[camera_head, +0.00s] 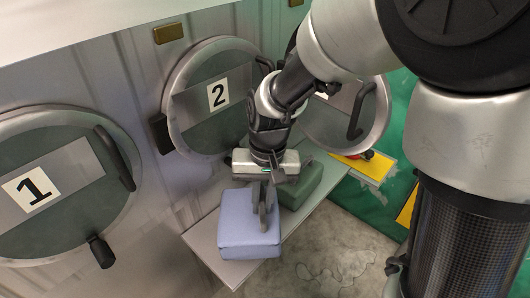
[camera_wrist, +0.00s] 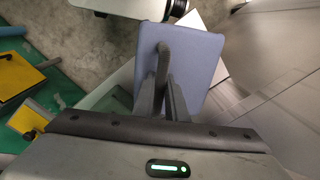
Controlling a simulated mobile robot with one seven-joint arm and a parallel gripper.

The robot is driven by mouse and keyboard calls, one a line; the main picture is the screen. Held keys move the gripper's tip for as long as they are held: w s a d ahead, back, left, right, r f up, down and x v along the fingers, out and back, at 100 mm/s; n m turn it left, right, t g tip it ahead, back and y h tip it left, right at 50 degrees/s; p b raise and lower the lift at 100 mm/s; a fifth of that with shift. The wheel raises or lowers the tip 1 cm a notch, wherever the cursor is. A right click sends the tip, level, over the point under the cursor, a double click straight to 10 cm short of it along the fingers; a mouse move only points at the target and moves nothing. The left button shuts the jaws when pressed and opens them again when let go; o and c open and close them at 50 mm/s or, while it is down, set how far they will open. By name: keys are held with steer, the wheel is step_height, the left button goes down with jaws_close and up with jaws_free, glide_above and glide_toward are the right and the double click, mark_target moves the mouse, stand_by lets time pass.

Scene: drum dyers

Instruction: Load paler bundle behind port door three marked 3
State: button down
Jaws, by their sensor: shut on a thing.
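The paler bundle, a light blue padded block (camera_head: 248,226), is at the front of the grey ledge (camera_head: 205,243). My gripper (camera_head: 265,208) points down and is shut on a dark upright part at its top. The wrist view also shows the bundle (camera_wrist: 198,62) with my gripper (camera_wrist: 167,92) closed at it. I cannot tell whether it rests on the ledge or is just above it. A darker green bundle (camera_head: 305,186) lies right behind it. The third round door (camera_head: 322,128) is partly hidden by my arm; its number cannot be read. It looks shut.
Door 1 (camera_head: 78,205) and door 2 (camera_head: 201,135) are round, look shut, and have dark handles. A yellow plate (camera_head: 365,168) with a red item lies on green flooring past the ledge. The concrete floor (camera_head: 345,240) right of the ledge is clear.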

step_height(320, 180, down, 4)
steer(key=shift+f, duration=0.15)
steer(key=shift+w+a+f, duration=0.15)
steer(key=shift+a+f, duration=0.05)
steer(key=c, duration=1.8)
jaws_free()
steer(key=shift+o, duration=0.2)
